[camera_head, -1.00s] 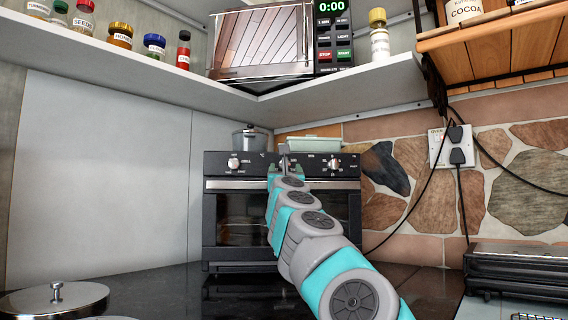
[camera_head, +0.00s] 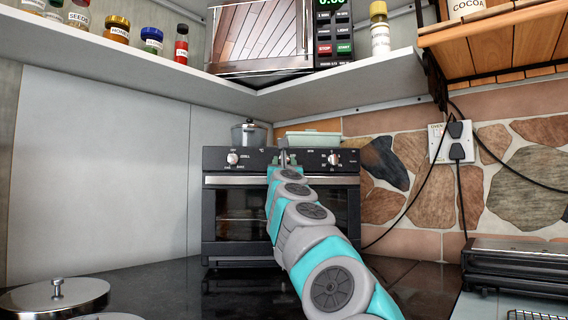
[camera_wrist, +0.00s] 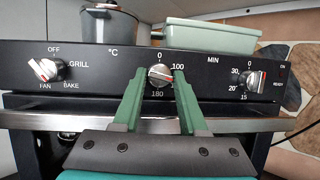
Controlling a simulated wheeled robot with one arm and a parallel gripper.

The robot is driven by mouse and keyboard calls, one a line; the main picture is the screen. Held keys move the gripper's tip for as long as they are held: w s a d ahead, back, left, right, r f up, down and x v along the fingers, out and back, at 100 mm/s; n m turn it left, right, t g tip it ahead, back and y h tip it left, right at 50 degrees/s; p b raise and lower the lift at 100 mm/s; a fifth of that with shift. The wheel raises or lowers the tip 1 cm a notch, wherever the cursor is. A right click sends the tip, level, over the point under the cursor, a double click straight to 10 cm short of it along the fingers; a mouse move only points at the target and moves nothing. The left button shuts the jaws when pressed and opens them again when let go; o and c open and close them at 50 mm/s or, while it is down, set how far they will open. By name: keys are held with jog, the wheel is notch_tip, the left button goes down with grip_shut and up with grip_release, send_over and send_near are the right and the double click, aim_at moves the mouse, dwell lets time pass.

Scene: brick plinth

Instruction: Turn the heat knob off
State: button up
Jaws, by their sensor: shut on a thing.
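The black oven (camera_head: 235,220) stands in the corner, with a row of knobs on its front panel. In the wrist view the middle heat knob (camera_wrist: 159,77), marked °C with 0, 100 and 180, sits between the two green fingers of my gripper (camera_wrist: 160,73). My gripper is shut on this knob. A red mark shows on the knob's right part, toward the 100 side; its exact setting is hard to tell. In the head view my gripper (camera_head: 283,160) reaches the panel's middle and hides this knob.
The grill knob (camera_wrist: 45,69) is to the left and the minute timer knob (camera_wrist: 254,81) to the right. A grey pot (camera_head: 248,135) and a pale green dish (camera_head: 309,139) stand on top of the oven. A shelf (camera_head: 150,65) with jars and a microwave hangs above.

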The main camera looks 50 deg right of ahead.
grip_shut()
